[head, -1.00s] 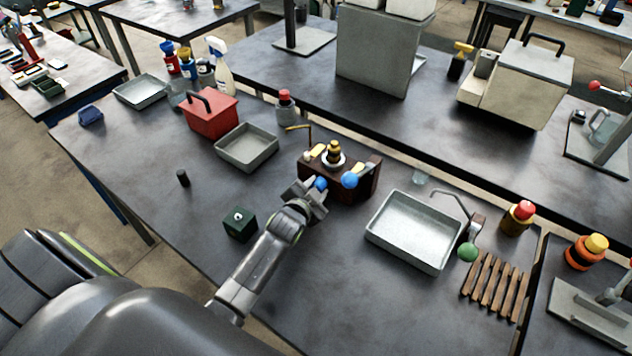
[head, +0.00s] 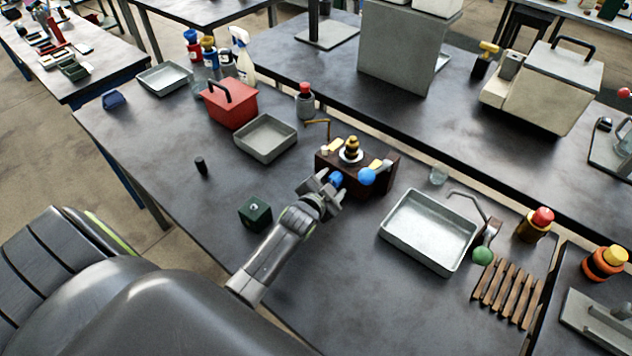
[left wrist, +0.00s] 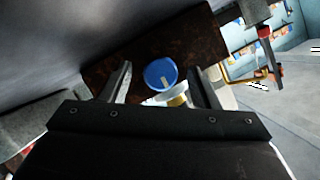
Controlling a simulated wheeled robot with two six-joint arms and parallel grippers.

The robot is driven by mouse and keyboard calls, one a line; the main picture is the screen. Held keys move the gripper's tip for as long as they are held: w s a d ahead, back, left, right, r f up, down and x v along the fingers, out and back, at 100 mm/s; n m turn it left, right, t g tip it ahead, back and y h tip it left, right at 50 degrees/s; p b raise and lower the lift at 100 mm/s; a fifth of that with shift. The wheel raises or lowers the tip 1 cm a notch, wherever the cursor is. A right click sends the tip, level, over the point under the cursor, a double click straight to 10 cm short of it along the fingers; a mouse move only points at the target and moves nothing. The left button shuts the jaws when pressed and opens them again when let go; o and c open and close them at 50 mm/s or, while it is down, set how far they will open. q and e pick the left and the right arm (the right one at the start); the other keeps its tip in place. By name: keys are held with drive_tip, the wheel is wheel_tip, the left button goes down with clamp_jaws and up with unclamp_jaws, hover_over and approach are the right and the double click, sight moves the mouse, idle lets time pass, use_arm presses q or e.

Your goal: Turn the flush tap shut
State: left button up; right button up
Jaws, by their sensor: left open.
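A dark brown block (head: 376,189) stands on the bench with a brass fitting (head: 352,147) on top. A blue round knob (head: 336,178) is on its front face, and a blue ball-ended lever (head: 367,176) is to the right. No label shows which is the flush tap. My left gripper (head: 331,187) is open at the block's front, close to the blue knob. In the left wrist view the blue knob (left wrist: 160,74) lies between the spread fingers, before the brown block (left wrist: 150,48); contact cannot be told. My right gripper is out of view.
A grey tray (head: 428,267) and a green-ball tap (head: 482,254) stand to the right, beside a wooden rack (head: 508,292). A dark green cube (head: 256,213) is left of my arm. A shallow tray (head: 265,157) and red box (head: 229,103) are behind left.

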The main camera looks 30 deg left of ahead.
use_arm(q)
drive_tip(key=b+v, duration=0.1)
drive_tip(key=v, duration=1.5)
drive_tip(key=shift+s+r+b, duration=0.2)
drive_tip(key=shift+s+b, duration=0.15)
drive_tip(key=shift+b, duration=0.05)
